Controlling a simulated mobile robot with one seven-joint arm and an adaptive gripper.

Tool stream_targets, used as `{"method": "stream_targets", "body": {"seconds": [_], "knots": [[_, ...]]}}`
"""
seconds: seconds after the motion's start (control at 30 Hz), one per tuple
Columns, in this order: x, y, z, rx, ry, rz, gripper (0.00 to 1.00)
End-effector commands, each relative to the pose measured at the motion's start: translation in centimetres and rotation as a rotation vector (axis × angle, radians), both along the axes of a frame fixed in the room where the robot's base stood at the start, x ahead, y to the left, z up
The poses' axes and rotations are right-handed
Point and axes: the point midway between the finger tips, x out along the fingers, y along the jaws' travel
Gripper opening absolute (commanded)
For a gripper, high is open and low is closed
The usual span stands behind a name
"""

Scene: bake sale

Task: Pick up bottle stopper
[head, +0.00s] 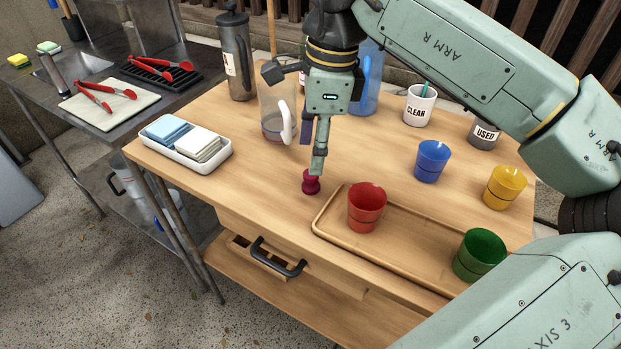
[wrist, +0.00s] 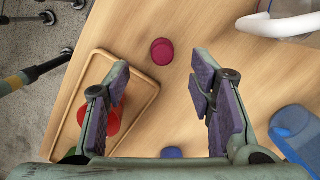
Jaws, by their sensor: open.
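The bottle stopper (head: 311,182) is a small dark red knob-shaped piece on the wooden table, left of the red cup. In the wrist view the stopper (wrist: 162,51) shows from above as a round dark red top, beyond the fingertips and roughly midway between them. My gripper (head: 318,165) points down just above the stopper in the head view. In the wrist view my gripper (wrist: 160,75) is open, its purple-padded fingers wide apart with nothing between them. I cannot tell from the pictures how high the fingertips are above the stopper.
A red cup (head: 367,208) stands at the left end of a wooden tray (head: 330,228), close right of the stopper. A clear pitcher (head: 270,108) with a white handle stands behind it. A white tray (head: 180,158) of cloths lies left. Blue, yellow and green cups stand right.

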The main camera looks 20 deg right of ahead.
Motion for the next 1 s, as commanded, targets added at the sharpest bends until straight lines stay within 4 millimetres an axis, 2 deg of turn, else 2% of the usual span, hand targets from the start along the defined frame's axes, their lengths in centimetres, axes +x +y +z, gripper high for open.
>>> {"method": "stream_targets", "body": {"seconds": [0.27, 0.5, 0.6, 0.83, 1.0], "knots": [[0.1, 0.2, -2.3, 0.002, 0.002, 0.000, 0.50], [0.4, 0.5, -5.8, 0.003, 0.001, 0.000, 0.50], [0.4, 0.6, -6.6, 0.000, 0.001, 0.000, 0.50], [0.5, 0.6, -6.8, 0.001, 0.000, 0.000, 0.50], [0.5, 0.6, -6.8, 0.001, 0.000, 0.000, 0.38]]}}
